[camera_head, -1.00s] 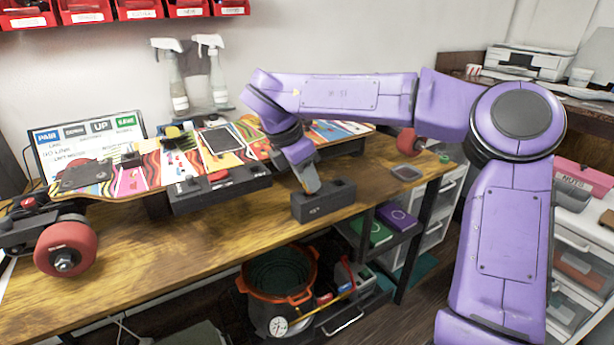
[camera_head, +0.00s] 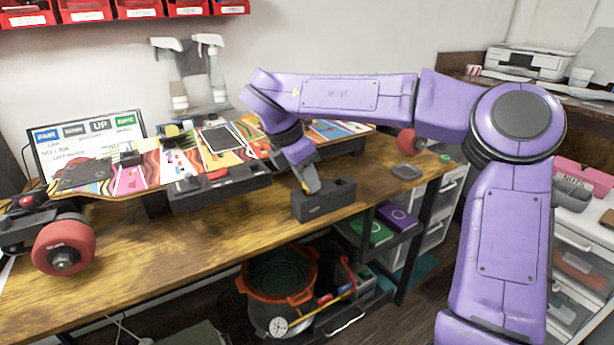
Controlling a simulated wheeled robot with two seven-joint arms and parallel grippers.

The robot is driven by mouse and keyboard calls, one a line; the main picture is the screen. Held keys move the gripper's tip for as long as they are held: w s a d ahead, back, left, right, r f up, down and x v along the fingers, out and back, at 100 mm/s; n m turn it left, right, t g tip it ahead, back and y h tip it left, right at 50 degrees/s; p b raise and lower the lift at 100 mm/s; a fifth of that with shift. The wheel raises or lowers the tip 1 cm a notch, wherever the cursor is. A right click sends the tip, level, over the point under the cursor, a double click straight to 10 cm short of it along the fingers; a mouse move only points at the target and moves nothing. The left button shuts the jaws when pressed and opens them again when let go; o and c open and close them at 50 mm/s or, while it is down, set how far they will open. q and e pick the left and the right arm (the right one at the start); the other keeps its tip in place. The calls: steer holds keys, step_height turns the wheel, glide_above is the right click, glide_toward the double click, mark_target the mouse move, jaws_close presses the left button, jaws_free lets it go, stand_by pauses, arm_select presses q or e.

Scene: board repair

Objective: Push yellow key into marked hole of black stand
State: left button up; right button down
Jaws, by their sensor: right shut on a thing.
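The black stand (camera_head: 325,203) is a low dark block on the wooden bench near its front edge. My right gripper (camera_head: 311,188) comes down from above, its tip at the top of the stand's left part. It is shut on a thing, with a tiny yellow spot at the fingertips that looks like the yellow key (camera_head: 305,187). Most of the key is hidden, and I cannot tell how deep it sits in the stand. The marked hole under the fingers is hidden. My left gripper is not in view.
A colourful skateboard (camera_head: 130,174) with red wheels lies behind and left of the stand. A grey dish (camera_head: 406,172) lies right of the stand. Two spray bottles (camera_head: 175,90) stand at the back wall. The bench (camera_head: 180,250) is clear at front left.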

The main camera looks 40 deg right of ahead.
steer(key=shift+f+b, duration=0.4)
steer(key=shift+f, duration=0.05)
stand_by(0.4)
steer(key=c, duration=0.6)
jaws_free()
steer(key=shift+r, duration=0.15)
steer(key=shift+r+p, duration=3.1)
steer(key=shift+r, duration=1.4)
steer(key=shift+f, duration=0.1)
